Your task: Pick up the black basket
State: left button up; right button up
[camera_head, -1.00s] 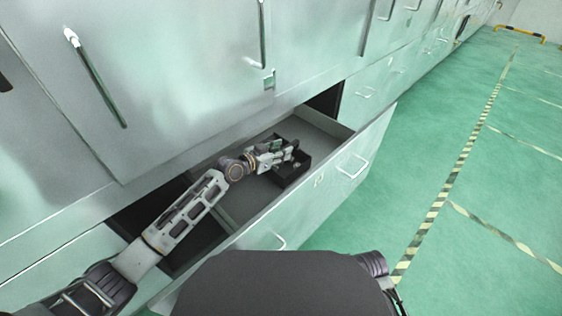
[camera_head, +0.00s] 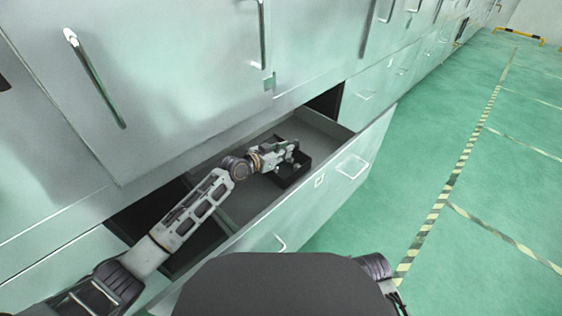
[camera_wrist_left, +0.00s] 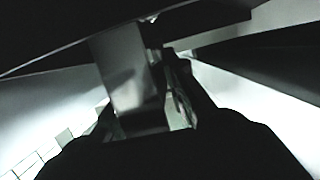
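The black basket (camera_head: 290,178) is a small dark open box inside the pulled-out drawer, near its right part. My left gripper (camera_head: 288,154) reaches into the drawer from the left and is at the basket's far upper side, partly covering it. It seems to overlap the basket's rim, but contact is unclear. In the left wrist view the dark fingers (camera_wrist_left: 150,95) show in shadow, with a grey surface between and beyond them. Whether they are shut on the basket cannot be made out. My right gripper is not in view.
The open drawer (camera_head: 330,182) has a tall front panel with handles, and walls around the basket. Closed cabinet fronts (camera_head: 190,80) rise behind it. The green floor (camera_head: 450,180) with striped lines is free on the right.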

pick_arm(q)
grip_shut()
jog(key=shift+r, duration=0.2)
jog(key=shift+r, duration=0.4)
jog(key=shift+r+p, duration=0.7)
jog(key=shift+r, duration=0.6)
jog(key=shift+w+d, duration=0.2)
jog(key=w+d+b, duration=0.3)
jog(key=w+d, duration=0.9)
jog(key=shift+w+d, duration=0.2)
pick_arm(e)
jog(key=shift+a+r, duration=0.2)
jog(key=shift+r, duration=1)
